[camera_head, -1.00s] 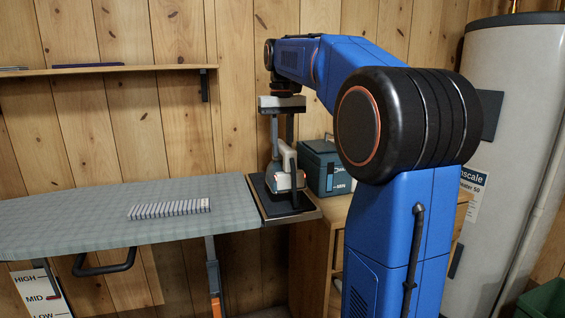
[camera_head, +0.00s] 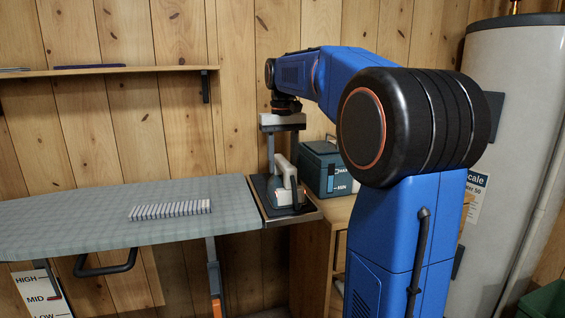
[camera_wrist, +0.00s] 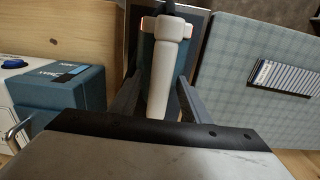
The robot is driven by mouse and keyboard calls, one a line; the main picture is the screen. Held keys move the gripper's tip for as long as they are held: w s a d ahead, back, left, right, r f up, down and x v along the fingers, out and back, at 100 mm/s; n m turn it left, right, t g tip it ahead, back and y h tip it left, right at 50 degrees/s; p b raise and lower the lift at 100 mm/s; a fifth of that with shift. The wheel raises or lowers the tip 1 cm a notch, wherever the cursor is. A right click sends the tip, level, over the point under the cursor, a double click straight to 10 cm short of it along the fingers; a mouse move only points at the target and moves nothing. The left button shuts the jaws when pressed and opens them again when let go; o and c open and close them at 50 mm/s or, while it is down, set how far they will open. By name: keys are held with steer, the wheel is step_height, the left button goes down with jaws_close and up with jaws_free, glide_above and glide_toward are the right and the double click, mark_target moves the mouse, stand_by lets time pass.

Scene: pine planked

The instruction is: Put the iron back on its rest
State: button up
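The iron (camera_head: 284,170) has a white handle and stands on the dark rest plate (camera_head: 308,214) at the right end of the ironing board (camera_head: 90,222). Its base appears to meet the plate. In the wrist view the iron's white handle (camera_wrist: 165,85) points toward my gripper, with orange-lit parts at its far end. My gripper (camera_head: 283,172) is above the iron, its two fingers on either side of the handle. The fingers look spread, with a small gap to the handle. The fingertips are partly hidden against the iron.
A teal box (camera_head: 328,168) stands close to the right of the iron on a wooden cabinet (camera_head: 338,207). A wall shelf (camera_head: 110,71) is at upper left. A white tank (camera_head: 505,130) stands at right.

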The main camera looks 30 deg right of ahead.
step_height(320, 180, up, 12)
steer(key=shift+r, duration=0.15)
stand_by(0.7)
stand_by(0.5)
